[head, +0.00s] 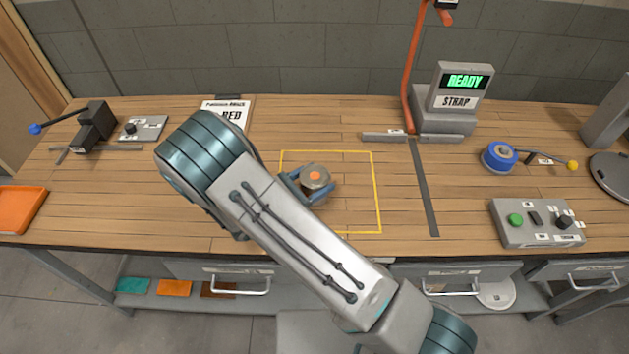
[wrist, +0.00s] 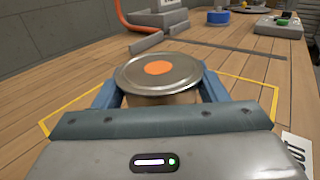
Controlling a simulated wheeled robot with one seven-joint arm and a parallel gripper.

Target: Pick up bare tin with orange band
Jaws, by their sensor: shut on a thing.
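The bare tin (head: 316,181) stands inside the yellow outlined square on the wooden bench. Its grey metal lid carries an orange round mark; the band on its side is hidden. In the wrist view the tin (wrist: 160,75) sits upright between the two blue fingers of my gripper (wrist: 158,92). In the head view my gripper (head: 310,184) is shut on the tin, one finger on either side. I cannot tell whether the tin's base touches the bench.
A yellow outline (head: 377,190) surrounds the tin. A strap station with a READY display (head: 464,82) stands at the back. A RED sign (head: 232,112) and black clamp (head: 94,126) are at left. Bench around the tin is clear.

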